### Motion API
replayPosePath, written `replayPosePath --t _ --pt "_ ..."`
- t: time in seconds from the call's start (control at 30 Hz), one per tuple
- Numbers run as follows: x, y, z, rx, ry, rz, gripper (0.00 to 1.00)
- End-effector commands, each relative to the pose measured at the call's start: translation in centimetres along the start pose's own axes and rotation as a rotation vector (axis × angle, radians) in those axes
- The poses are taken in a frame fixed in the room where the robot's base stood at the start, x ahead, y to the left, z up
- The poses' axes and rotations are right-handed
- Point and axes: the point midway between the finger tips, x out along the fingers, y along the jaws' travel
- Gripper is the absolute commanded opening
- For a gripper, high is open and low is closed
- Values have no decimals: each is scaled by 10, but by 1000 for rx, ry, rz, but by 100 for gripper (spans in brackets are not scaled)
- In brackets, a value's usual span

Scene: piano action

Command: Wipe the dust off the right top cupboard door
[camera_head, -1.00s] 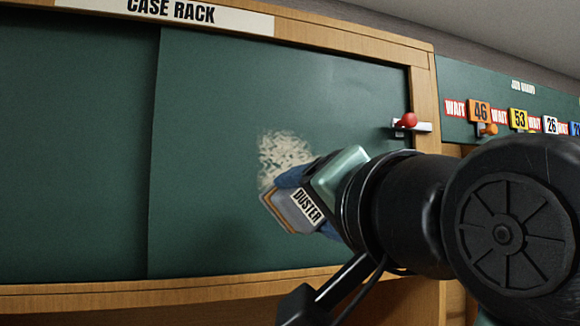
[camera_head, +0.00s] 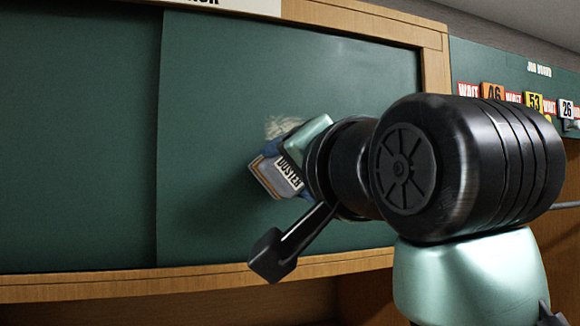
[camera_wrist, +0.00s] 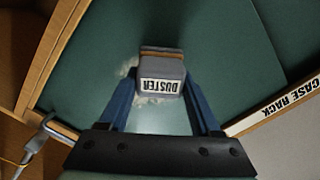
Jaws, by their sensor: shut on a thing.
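The right cupboard door (camera_head: 220,90) is a dark green panel in a wooden frame. A pale dust patch (camera_head: 280,126) shows on it just above the duster, partly hidden by my arm. In the wrist view, bits of the dust patch (camera_wrist: 128,68) show beside the duster. The duster (camera_head: 272,178), a grey block labelled DUSTER, is at the door's face; I cannot tell whether it touches. My gripper (camera_wrist: 160,90) is shut on the duster (camera_wrist: 161,70), with a blue finger on each side of it.
The left door (camera_head: 75,140) is next to the right one. The wooden frame (camera_head: 435,65) edges the cupboard. A job board (camera_head: 510,75) with numbered tags hangs at the right. A metal handle (camera_wrist: 42,130) shows at lower left in the wrist view.

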Motion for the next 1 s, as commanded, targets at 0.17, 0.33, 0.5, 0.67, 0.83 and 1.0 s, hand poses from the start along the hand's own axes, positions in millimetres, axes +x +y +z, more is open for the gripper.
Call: replayPosePath --t 0.17,0.33,0.5,0.67,0.83,1.0 --pt "1 0 0 0 1 -1 4" --pt "0 0 0 0 1 -1 4" --pt "0 0 0 0 1 -1 4" --pt "3 0 0 0 1 -1 4" --pt "6 0 0 -1 1 -1 4" --pt "9 -1 0 -1 0 -1 4"
